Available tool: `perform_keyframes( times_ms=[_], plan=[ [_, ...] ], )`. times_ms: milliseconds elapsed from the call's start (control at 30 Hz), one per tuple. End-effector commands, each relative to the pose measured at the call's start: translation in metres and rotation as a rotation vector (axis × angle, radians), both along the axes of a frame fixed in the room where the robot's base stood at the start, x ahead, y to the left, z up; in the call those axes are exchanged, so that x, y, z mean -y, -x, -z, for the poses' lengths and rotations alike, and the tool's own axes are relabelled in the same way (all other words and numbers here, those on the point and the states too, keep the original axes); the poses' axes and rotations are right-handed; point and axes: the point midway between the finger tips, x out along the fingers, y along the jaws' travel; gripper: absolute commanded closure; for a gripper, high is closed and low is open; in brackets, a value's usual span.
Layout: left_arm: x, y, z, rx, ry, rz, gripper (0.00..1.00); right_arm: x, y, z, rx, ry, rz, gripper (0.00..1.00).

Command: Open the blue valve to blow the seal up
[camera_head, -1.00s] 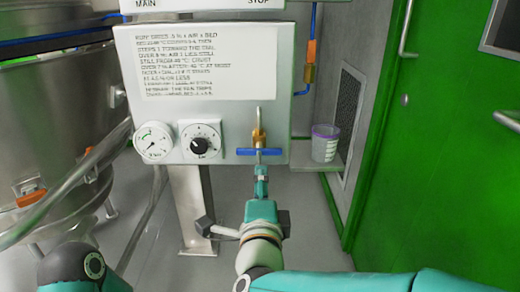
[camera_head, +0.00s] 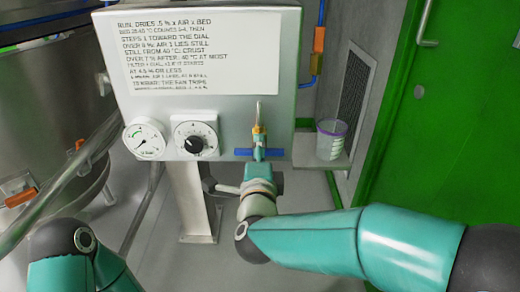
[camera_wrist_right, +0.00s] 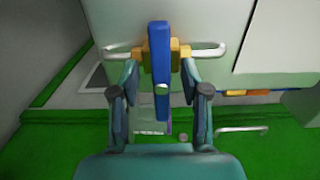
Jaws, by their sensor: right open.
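The blue valve handle (camera_head: 274,153) is on the front of the grey panel, at its lower right. It lies crosswise to its metal pipe (camera_head: 259,112). My right gripper (camera_head: 258,150) is at the valve from the front and hides the handle's middle. In the right wrist view the blue handle (camera_wrist_right: 159,40) stands upright over the brass valve body (camera_wrist_right: 146,58). The fingers of my right gripper (camera_wrist_right: 160,80) are open, one on each side of the handle. I cannot tell whether they touch it. My left gripper is out of view.
A pressure gauge (camera_head: 144,139) and a black dial (camera_head: 195,143) sit left of the valve, under a printed notice (camera_head: 190,50). A white tub (camera_head: 331,140) stands on a small shelf to the right. A steel vessel (camera_head: 60,105) is at left, a green door (camera_head: 440,130) at right.

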Motion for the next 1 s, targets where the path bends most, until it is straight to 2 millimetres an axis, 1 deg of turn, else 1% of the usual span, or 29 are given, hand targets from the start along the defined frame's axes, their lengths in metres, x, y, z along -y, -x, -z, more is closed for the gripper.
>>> perform_keyframes(
  times_ms=[67, 100, 267, 300, 367, 433, 467, 533, 767, 1000],
  plan=[
    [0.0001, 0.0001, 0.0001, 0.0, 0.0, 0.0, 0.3, 0.0006, 0.0, 0.0002, 0.0, 0.0, 0.001, 0.54],
    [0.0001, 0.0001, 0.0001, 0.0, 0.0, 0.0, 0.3, 0.0007, 0.0, 0.0002, 0.0, 0.0, 0.001, 0.57],
    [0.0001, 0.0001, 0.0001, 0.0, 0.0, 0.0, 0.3, 0.001, 0.0, 0.0001, 0.0, 0.0, 0.002, 0.84],
    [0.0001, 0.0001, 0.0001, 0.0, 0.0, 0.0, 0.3, 0.001, 0.0001, 0.0001, 0.0, 0.0, 0.002, 0.91],
    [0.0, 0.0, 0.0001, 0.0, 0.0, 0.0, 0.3, 0.001, 0.0001, 0.0003, -0.001, 0.001, 0.002, 1.0],
    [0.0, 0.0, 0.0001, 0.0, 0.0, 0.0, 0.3, 0.001, 0.0001, 0.0006, -0.001, 0.001, 0.002, 1.0],
    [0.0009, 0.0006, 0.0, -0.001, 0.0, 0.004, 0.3, 0.0076, 0.0001, 0.0005, -0.002, 0.001, 0.002, 1.0],
    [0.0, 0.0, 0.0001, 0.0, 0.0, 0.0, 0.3, 0.0035, 0.0002, 0.0009, -0.002, 0.002, 0.002, 1.0],
    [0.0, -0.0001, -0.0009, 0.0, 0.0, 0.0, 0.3, 0.0015, 0.0002, 0.0017, -0.004, 0.033, 0.003, 1.0],
    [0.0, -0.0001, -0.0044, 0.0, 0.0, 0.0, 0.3, 0.0009, 0.0004, 0.002, -0.006, 0.151, 0.002, 1.0]
  ],
)
